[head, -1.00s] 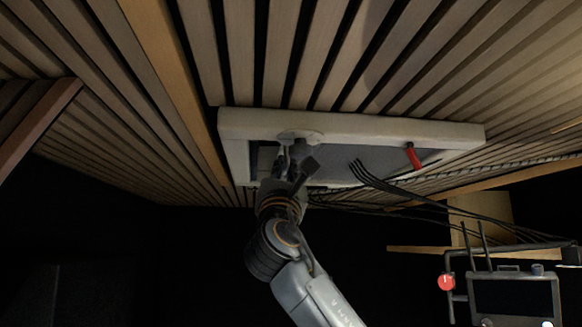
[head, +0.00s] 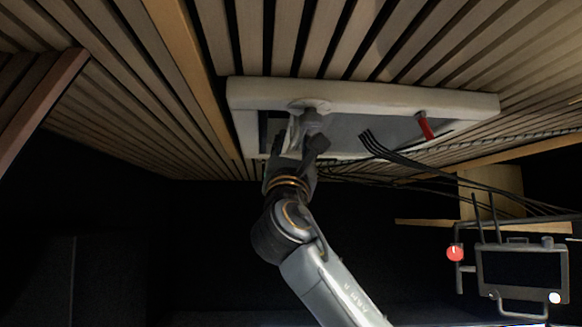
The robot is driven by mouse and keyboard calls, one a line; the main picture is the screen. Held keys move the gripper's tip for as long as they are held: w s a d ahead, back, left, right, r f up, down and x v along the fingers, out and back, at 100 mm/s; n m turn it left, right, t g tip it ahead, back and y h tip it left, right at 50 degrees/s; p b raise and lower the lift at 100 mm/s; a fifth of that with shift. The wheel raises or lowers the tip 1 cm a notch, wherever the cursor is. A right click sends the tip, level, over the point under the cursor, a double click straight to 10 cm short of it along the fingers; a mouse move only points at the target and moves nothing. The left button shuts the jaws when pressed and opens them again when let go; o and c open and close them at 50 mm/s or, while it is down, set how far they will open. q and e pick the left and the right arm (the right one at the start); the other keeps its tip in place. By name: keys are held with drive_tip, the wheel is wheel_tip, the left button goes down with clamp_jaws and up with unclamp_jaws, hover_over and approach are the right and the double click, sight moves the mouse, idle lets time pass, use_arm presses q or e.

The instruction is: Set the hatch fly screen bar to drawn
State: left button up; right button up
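The hatch (head: 362,95) is a pale rectangular frame set in the slatted ceiling. Inside it, a grey panel (head: 350,130), apparently the fly screen, covers the middle and right; a dark strip shows at the left. A narrow pale upright piece (head: 291,136), possibly the screen bar, stands between them, partly behind my gripper. My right gripper (head: 299,140) reaches up to it from below, its dark fingers around or beside it. Contact and finger closure cannot be made out. My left gripper is not in view.
A red handle (head: 425,125) sits at the hatch's right. Several black cables (head: 440,170) hang from near the hatch toward the right. A dark-screened device in a tubular frame (head: 521,267) with a red knob (head: 455,253) is at lower right. The lower left is dark.

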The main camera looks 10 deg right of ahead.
drive_tip(key=v, duration=0.9)
drive_tip(key=shift+s+f, duration=0.25)
